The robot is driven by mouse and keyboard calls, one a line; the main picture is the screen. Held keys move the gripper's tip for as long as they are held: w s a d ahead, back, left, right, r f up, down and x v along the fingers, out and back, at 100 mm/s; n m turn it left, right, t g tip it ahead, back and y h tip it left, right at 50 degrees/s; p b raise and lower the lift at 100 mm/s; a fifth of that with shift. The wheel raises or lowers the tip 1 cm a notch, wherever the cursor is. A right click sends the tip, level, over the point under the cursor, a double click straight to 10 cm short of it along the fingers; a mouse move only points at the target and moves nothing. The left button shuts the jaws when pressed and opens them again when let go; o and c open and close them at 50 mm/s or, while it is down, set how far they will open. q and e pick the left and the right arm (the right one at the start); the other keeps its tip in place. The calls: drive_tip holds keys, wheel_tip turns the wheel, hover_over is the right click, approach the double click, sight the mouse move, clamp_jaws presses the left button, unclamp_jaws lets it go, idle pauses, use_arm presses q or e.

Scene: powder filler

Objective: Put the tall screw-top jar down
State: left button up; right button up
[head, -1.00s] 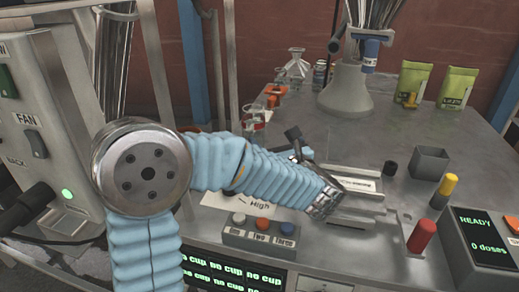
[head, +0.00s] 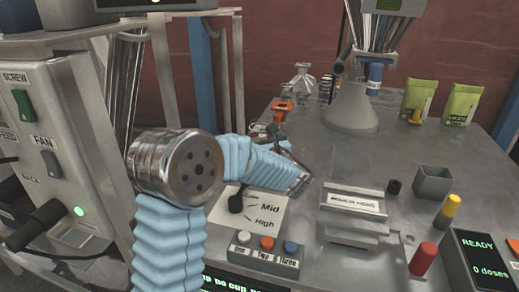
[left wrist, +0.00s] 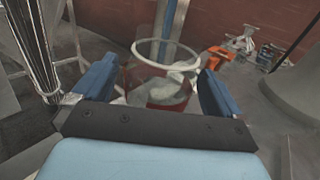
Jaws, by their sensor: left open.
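A clear vessel with a pale rim and red low down, apparently the tall screw-top jar (left wrist: 168,92), stands upright between my fingers in the left wrist view. I cannot make out a lid. My left gripper (left wrist: 157,70) is open, with one blue finger on each side of the jar and visible gaps. The jar is mostly hidden there. My right gripper is not in view.
An orange item (head: 282,106) and a glass flask (head: 302,80) stand behind the jar. A grey cone-shaped hopper (head: 350,108) is to the right. A dial card (head: 268,222) and button box (head: 262,256) lie in front.

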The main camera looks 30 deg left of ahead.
use_arm(q)
drive_tip(key=c, duration=1.6)
